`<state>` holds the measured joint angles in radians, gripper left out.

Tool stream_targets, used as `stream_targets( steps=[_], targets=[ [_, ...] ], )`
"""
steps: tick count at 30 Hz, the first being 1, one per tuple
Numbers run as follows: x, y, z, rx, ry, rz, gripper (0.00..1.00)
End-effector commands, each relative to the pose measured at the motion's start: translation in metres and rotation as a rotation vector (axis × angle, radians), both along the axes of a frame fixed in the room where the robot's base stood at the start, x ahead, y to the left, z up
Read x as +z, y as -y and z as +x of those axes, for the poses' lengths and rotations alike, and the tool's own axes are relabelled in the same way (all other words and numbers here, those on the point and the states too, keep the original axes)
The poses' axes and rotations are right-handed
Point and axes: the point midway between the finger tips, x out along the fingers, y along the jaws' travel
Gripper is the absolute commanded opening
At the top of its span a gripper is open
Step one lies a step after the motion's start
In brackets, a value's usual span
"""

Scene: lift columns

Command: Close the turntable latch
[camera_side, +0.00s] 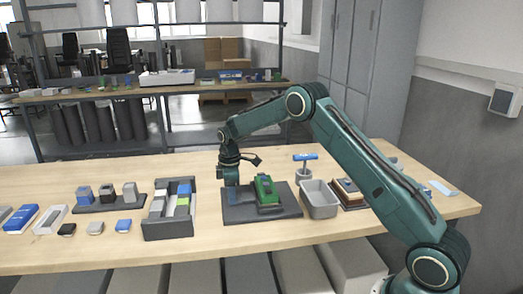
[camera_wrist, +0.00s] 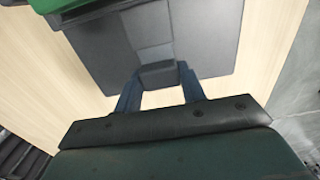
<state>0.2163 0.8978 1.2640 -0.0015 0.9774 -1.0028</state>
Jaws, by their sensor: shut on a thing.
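A dark flat plate (camera_side: 285,208) lies on the wooden table and carries a green block-like part (camera_side: 266,190). In the wrist view the plate (camera_wrist: 215,35) fills the upper middle, and an edge of the green part (camera_wrist: 55,4) shows at top left. My gripper (camera_side: 232,184) points down over the left part of the plate. In the wrist view the blue fingers of my gripper (camera_wrist: 159,92) are shut on a small dark grey block (camera_wrist: 157,74) near the plate's edge. I cannot tell for certain that this block is the turntable latch.
Left of the plate stands a grey divided tray (camera_side: 155,228) with coloured blocks. Further left is a dark rack (camera_side: 95,207) with several blocks. Right of the plate are a grey open bin (camera_side: 319,203) and a blue-handled piece (camera_side: 305,157). Bare table lies in front.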

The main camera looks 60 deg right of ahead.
Motion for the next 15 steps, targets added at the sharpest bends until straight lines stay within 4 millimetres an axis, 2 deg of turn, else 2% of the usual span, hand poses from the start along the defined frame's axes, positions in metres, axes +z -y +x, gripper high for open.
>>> stream_targets(
  steps=[6,7,9,15],
  targets=[
    [0.0003,0.0021,-0.0018,-0.005,-0.005,-0.001,0.25],
    [0.0003,0.0021,-0.0019,-0.005,-0.006,-0.001,0.46],
    [0.0003,0.0021,-0.0018,-0.005,-0.005,-0.001,0.56],
    [0.0001,0.0013,-0.0011,-0.003,-0.004,-0.001,0.56]
  ],
)
